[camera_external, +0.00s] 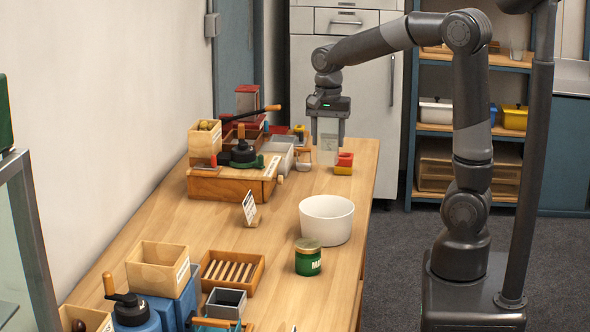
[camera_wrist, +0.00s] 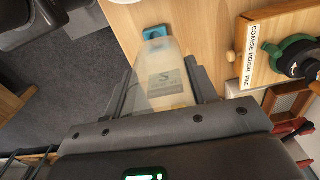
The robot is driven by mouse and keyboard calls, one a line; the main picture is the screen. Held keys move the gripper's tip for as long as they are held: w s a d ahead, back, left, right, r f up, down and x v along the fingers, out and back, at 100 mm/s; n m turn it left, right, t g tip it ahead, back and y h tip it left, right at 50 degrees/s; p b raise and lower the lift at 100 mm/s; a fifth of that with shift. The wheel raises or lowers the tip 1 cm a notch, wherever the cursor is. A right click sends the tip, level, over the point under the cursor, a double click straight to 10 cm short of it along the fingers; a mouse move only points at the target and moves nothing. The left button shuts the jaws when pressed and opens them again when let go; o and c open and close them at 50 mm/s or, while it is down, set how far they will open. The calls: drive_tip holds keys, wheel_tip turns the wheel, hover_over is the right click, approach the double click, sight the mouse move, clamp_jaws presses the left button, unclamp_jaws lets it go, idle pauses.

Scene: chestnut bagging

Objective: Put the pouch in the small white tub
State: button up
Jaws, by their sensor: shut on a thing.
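The pouch (camera_wrist: 168,75) is pale and translucent with a small printed label. My gripper (camera_external: 328,145) is shut on it above the far end of the table, and the pouch (camera_external: 328,155) hangs below the fingers. In the wrist view the pouch lies between my two dark fingers (camera_wrist: 165,95). The small white tub (camera_external: 327,220) stands upright on the table, nearer the camera than my gripper and apart from it. Its inside is mostly hidden by its wall.
A green jar (camera_external: 308,258) stands just in front of the tub. A small sign (camera_external: 250,207) is left of it.

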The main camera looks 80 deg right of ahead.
sight(327, 203)
drive_tip(key=s+a+r+n, duration=0.2)
drive_tip(key=a+r+n, duration=0.1)
drive_tip(key=a+n, duration=0.8)
drive_tip(key=shift+m, duration=0.8)
drive_tip(key=f, duration=0.5)
drive_tip(key=a+f, duration=0.1)
drive_tip(key=f, duration=0.4)
drive_tip(key=a+f, duration=0.1)
drive_tip(key=f, duration=0.5)
drive_tip(key=shift+w+a+f, duration=0.1)
drive_tip(key=shift+w+a, duration=0.1)
drive_tip(key=o, duration=1.1)
drive_tip(key=shift+c, duration=0.2)
